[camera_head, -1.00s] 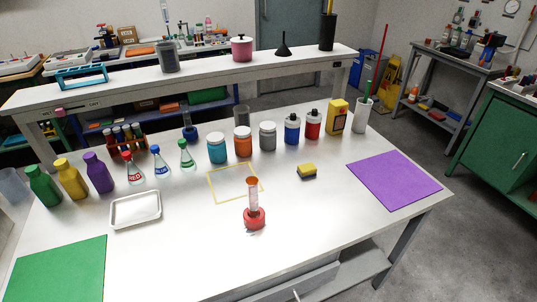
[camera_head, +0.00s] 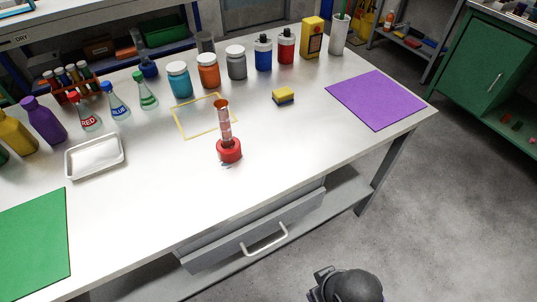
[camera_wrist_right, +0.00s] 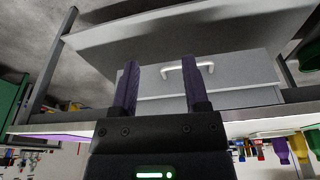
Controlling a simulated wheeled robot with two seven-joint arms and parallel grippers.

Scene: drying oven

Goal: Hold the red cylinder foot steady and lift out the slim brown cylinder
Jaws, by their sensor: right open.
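The red cylinder foot (camera_head: 229,152) stands upright on the white table, right of the middle of its near part. A clear upright tube rises from the foot. The slim brown cylinder (camera_head: 222,106) stands in this tube, with its orange-brown top at the tube's mouth; its lower part is hard to make out. In the right wrist view my right gripper (camera_wrist_right: 158,86) is open and empty, its two dark fingers apart in front of the table's drawer. It is well away from the red foot. My left gripper is not in view.
The white table (camera_head: 150,225) has a grey drawer (camera_head: 225,258) below its front edge. A yellow square outline (camera_head: 182,130) lies behind the foot, a yellow sponge (camera_head: 284,94) to its right. A metal tray (camera_head: 95,174) and green mat (camera_head: 35,240) are left, a purple mat (camera_head: 375,98) right.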

